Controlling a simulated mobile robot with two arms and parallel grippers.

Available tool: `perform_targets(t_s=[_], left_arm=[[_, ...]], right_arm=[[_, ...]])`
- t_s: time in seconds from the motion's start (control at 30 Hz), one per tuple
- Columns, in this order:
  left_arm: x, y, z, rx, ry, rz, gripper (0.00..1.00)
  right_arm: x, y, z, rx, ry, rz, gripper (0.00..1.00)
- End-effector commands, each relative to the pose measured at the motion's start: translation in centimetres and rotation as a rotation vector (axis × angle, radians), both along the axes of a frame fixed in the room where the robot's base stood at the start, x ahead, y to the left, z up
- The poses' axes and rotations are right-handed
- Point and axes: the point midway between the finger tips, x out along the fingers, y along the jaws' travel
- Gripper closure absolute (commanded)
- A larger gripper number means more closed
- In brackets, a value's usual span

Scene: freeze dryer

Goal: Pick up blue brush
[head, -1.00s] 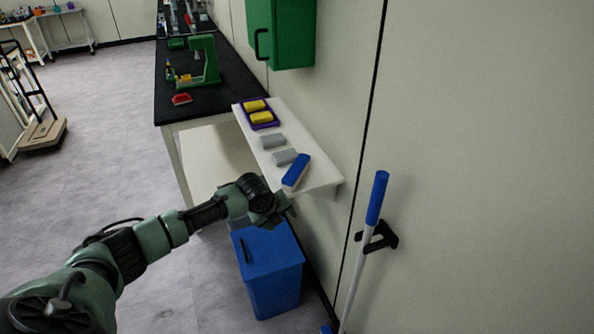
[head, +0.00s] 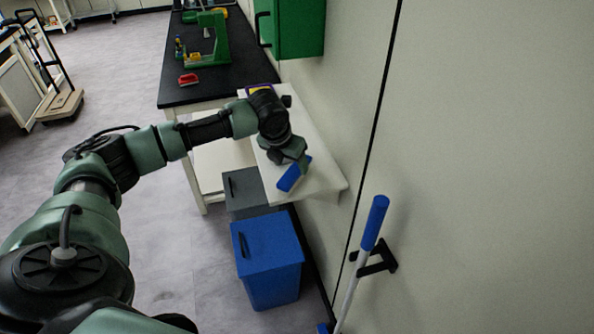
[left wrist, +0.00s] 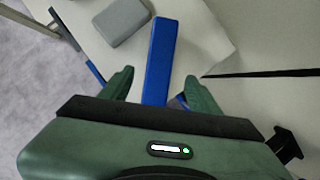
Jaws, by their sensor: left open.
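The blue brush (head: 290,178) lies on the white wall shelf (head: 318,183), near the shelf's front end. In the left wrist view the brush (left wrist: 158,58) is a long blue bar running from the top down between the fingers. My left gripper (head: 297,166) is above the shelf at the brush and hides its far part in the head view. In the left wrist view the left gripper (left wrist: 158,88) is open, with one finger on each side of the brush and a gap on both sides. My right gripper is not in view.
A grey block (left wrist: 122,20) lies on the shelf beside the brush. The wall rises close on the right, with a blue-handled pole (head: 374,222) in a holder. A blue bin (head: 270,265) and a grey bin (head: 243,188) stand below the shelf.

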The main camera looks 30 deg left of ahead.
Motion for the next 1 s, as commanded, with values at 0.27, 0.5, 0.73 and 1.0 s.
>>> perform_targets(t_s=[0.27, 0.5, 0.73, 1.0], left_arm=[[1.9, 0.3, -3.4, -0.002, 0.002, 0.001, 0.38], [2.4, 0.4, -4.7, 0.000, -0.002, 0.000, 0.38], [2.4, 0.4, -4.7, 0.000, -0.002, 0.000, 0.63], [2.4, 0.4, -4.7, 0.000, -0.003, 0.000, 1.00]], right_arm=[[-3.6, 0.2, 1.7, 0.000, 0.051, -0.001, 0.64], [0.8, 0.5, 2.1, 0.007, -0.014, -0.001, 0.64], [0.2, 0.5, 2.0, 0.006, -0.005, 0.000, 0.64], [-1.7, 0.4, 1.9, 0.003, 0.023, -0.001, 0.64]])
